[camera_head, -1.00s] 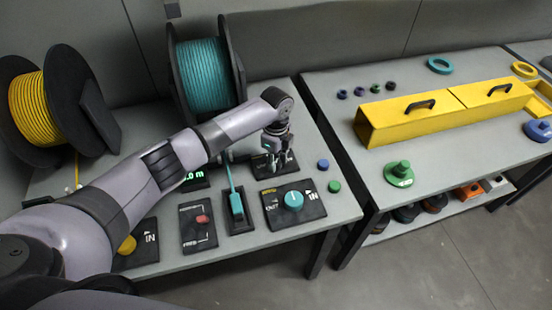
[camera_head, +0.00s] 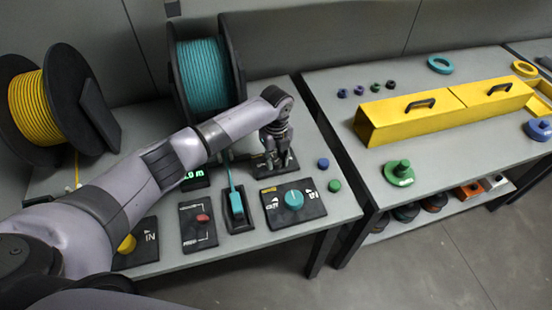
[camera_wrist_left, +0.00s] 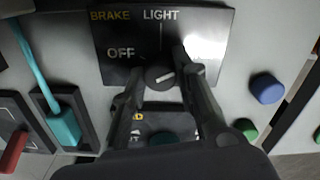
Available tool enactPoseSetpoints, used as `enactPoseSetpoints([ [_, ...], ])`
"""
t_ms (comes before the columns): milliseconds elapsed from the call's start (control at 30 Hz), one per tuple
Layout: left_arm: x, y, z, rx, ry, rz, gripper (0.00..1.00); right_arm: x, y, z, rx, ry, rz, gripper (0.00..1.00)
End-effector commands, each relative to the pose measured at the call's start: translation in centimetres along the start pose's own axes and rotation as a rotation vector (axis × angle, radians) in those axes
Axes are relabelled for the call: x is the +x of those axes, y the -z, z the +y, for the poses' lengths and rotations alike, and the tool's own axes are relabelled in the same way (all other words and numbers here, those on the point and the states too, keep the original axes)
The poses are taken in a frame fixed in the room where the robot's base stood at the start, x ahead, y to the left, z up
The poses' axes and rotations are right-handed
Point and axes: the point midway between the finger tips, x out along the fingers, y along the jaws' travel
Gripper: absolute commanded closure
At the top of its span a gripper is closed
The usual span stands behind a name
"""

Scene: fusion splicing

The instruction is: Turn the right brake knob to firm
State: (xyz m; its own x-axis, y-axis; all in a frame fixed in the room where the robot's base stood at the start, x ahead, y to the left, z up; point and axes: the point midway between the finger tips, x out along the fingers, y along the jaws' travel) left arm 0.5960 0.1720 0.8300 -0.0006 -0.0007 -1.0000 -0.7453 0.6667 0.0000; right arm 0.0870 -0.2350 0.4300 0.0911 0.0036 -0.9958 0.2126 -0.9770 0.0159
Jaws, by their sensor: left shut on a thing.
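The right brake panel (camera_wrist_left: 114,70) is a black plate marked BRAKE, OFF and LIGHT in the left wrist view; its right part is washed out by glare. Its dark round knob (camera_wrist_left: 160,77) has a white pointer line, tilted up toward the right. In the head view the panel (camera_head: 289,168) is at the back right of the near bench, mostly behind my gripper. My left gripper (camera_head: 271,165) points down over the panel, its fingers shut on the knob from both sides. One finger covers the panel right of the knob. My right gripper is not in view.
A teal knob panel (camera_head: 312,208), a teal lever (camera_head: 236,205) and a red switch (camera_head: 203,218) sit in front. Blue (camera_head: 323,163) and green (camera_head: 334,186) caps lie right of the panels. A teal spool (camera_head: 203,75) stands behind. A gap separates the second bench (camera_head: 340,120).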

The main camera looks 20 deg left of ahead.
Motion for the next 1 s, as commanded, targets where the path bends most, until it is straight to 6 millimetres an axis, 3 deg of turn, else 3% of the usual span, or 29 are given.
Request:
enactPoseSetpoints([
  [300, -0.14, 0.0, -0.14, 0.002, 0.004, -0.001, 1.0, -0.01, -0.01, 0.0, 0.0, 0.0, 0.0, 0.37],
  [333, -0.14, 0.0, -0.14, 0.002, 0.004, -0.001, 0.71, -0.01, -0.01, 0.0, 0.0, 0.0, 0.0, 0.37],
  [600, -0.06, 0.0, -0.06, 0.001, 0.001, -0.001, 0.53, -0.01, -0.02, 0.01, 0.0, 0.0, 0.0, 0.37],
  [1000, -0.74, -0.05, -0.07, 0.0, 0.002, -0.001, 0.52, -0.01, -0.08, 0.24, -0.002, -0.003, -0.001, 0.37],
])
